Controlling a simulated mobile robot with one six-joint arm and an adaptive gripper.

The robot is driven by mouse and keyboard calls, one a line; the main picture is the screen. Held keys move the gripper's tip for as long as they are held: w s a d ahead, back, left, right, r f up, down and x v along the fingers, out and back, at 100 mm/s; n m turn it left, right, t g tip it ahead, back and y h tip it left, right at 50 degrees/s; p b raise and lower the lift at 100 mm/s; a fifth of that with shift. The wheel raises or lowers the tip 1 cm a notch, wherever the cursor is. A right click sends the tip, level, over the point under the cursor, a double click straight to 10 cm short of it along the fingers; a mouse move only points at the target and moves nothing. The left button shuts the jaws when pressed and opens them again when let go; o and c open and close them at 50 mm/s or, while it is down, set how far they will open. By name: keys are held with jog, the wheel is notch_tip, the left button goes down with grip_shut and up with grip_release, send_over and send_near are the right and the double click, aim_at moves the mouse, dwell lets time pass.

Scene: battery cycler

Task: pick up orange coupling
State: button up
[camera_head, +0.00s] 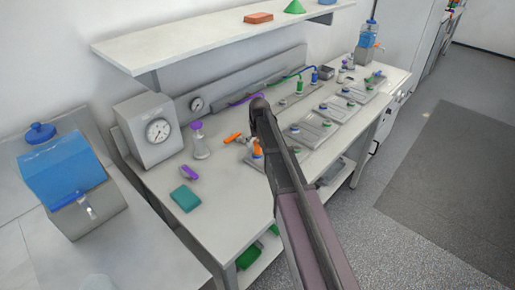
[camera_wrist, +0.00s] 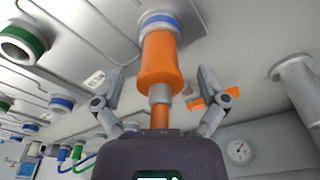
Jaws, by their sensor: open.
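An orange coupling (camera_wrist: 160,62) shows in the wrist view, a smooth orange sleeve seated at a blue-ringed fitting (camera_wrist: 159,22), with a grey collar and a thin orange piece at its other end. My gripper (camera_wrist: 160,77) is open, with one finger on each side of the coupling and visible gaps between. In the head view the coupling (camera_head: 257,150) is partly hidden behind my arm, and my gripper's fingers cannot be made out. A separate orange T-shaped piece (camera_head: 233,138) lies on the bench to its left; it also shows behind a finger in the wrist view (camera_wrist: 222,98).
Flat plates with green and blue fittings (camera_head: 325,122) run along the bench to the right. A purple-capped flask (camera_head: 200,142), a gauge box (camera_head: 150,131) and a teal block (camera_head: 185,198) stand left. A shelf (camera_head: 190,50) overhangs the back.

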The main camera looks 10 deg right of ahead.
jog(key=shift+c, duration=0.2)
grip_shut()
jog(key=shift+r, duration=0.15)
dwell(0.4)
notch_tip(320, 180, up, 4)
jog(key=p, duration=0.4)
jog(key=s+d+p, duration=0.1)
jog(key=s+d, duration=0.1)
jog(key=s, duration=1.4)
jog(key=shift+d+r, duration=0.15)
jog(key=shift+r, duration=0.2)
jog(key=shift+w, duration=0.1)
jog(key=c, duration=0.8)
grip_release()
grip_shut()
